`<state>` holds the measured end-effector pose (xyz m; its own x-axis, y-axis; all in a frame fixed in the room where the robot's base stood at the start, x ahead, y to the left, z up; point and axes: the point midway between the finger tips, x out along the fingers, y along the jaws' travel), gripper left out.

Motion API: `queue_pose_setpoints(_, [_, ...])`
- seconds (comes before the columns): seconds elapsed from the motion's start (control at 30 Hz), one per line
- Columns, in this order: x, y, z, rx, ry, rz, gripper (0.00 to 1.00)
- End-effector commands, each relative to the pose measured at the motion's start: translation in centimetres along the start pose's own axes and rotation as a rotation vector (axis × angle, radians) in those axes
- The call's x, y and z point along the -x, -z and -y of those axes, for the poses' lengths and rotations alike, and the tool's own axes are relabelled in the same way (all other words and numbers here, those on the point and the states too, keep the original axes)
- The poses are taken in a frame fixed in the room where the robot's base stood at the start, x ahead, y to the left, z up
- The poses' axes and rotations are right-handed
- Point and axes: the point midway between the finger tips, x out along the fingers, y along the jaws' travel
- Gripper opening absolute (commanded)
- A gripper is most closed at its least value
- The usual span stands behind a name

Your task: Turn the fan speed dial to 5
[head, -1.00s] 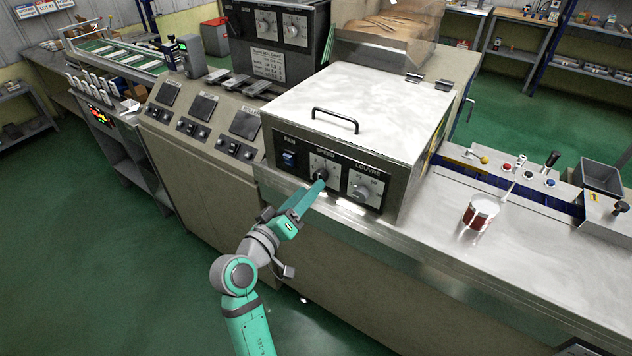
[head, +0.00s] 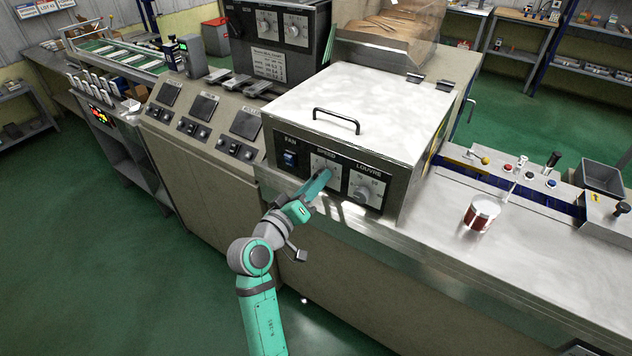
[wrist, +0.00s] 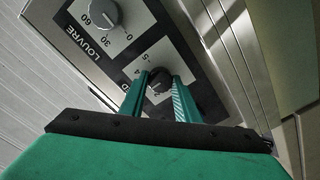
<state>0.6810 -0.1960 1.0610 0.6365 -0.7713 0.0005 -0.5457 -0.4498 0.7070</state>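The fan speed dial (wrist: 159,84) is a small dark knob on a light numbered plate (head: 321,163), under the word SPEED on the black front panel. In the wrist view the knob sits between the two green fingertips of my gripper (wrist: 161,82), which appear closed against its sides. The number 5 shows on the plate above the knob in that view. Where the knob points cannot be read clearly. In the head view my gripper (head: 322,178) reaches the plate from below and hides the knob.
A blue FAN switch (head: 289,159) is left of the dial, and a grey LOUVRE knob (head: 361,193) is to its right. The metal box (head: 360,100) has a black lid handle (head: 335,119). A red and white can (head: 481,213) stands on the counter to the right.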

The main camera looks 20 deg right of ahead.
Motion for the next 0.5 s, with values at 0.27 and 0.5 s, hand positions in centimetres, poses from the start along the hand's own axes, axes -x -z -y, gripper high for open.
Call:
queue_pose_setpoints(0.27, [-0.06,0.01,0.09,-0.045,0.001,-0.002,0.07])
queue_pose_setpoints(0.5, [-0.10,-0.06,0.05,-0.192,-0.002,-0.004,0.07])
